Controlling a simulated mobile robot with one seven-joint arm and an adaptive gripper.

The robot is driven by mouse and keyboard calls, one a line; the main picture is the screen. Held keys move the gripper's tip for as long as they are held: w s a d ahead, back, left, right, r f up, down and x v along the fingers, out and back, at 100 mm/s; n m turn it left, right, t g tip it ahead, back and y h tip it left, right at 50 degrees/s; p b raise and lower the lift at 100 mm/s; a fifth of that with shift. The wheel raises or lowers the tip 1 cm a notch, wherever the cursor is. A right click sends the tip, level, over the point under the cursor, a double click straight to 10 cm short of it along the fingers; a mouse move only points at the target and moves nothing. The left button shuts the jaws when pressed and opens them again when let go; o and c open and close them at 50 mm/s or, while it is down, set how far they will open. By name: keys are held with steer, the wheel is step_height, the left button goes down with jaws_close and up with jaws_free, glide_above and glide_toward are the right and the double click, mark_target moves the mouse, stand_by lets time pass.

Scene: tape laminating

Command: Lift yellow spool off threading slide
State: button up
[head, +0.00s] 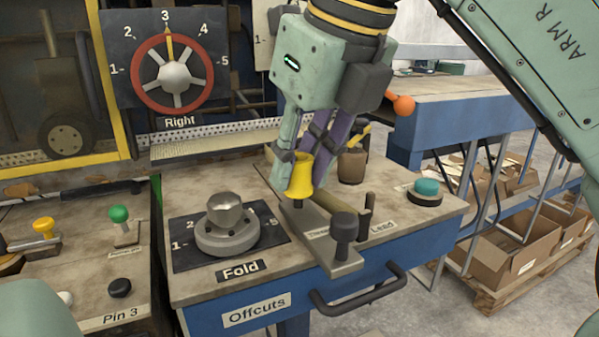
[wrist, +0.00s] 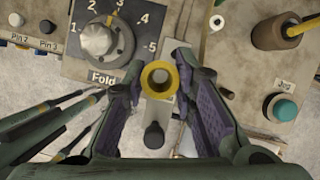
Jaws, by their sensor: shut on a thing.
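The yellow spool (head: 301,175) is a small flanged cylinder with a hollow centre, upright at the far part of the threading slide (head: 318,232). In the wrist view the spool (wrist: 160,79) shows from above, between my two fingers. My gripper (head: 298,176) reaches down from above and is shut on the spool. The slide is a grey metal bar with a dark knob (head: 345,230) at its near end; that knob also shows in the wrist view (wrist: 154,135). I cannot tell whether the spool's bottom touches the slide.
The Fold dial (head: 226,228) stands left of the slide. A dark lever (head: 366,212) by the Lead label and a teal button (head: 426,188) stand to the right. A brown spool holder (head: 352,164) is behind. A drawer handle (head: 358,296) juts out in front.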

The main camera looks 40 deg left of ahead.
steer(key=s+d+r+b, duration=0.1)
steer(key=s+d+b, duration=0.1)
steer(key=s+d, duration=0.7)
steer(key=shift+s, duration=0.2)
